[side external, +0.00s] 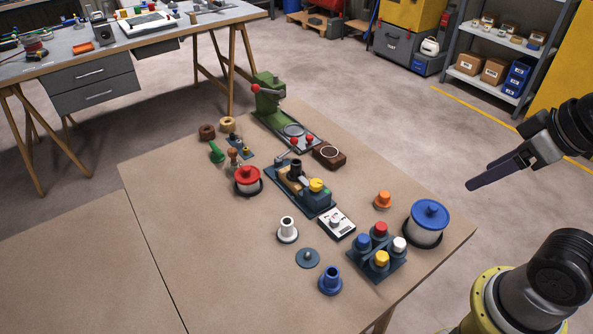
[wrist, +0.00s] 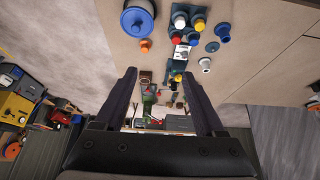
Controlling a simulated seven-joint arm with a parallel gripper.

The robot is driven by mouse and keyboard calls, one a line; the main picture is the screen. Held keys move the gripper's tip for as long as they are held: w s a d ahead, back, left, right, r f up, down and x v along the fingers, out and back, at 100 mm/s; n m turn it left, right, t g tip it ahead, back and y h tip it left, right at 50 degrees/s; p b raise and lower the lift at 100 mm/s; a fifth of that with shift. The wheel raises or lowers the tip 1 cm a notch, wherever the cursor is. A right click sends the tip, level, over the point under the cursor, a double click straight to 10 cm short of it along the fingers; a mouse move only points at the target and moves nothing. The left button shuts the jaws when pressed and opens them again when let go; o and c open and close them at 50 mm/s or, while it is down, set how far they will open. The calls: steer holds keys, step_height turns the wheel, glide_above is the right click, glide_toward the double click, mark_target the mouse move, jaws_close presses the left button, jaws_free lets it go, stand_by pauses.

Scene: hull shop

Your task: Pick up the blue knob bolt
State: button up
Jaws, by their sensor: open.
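A blue knob bolt (side external: 362,242) stands in a dark rack (side external: 381,272) near the front right of the table, beside red, white and yellow knobs. It also shows in the wrist view (wrist: 199,25) near the top. A separate blue flanged piece (side external: 331,281) stands on the table left of the rack; it shows in the wrist view too (wrist: 222,32). My gripper (side external: 470,186) is open and empty, held in the air off the table's right side, well apart from the rack. Its two fingers (wrist: 159,74) are spread in the wrist view.
A white flanged piece (side external: 287,231), a teal disc (side external: 308,258), a small meter (side external: 337,223) and a fixture (side external: 307,196) lie leftward. The table's left front is clear.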

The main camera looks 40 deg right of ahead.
steer(key=shift+c, duration=0.2)
steer(key=c, duration=0.3)
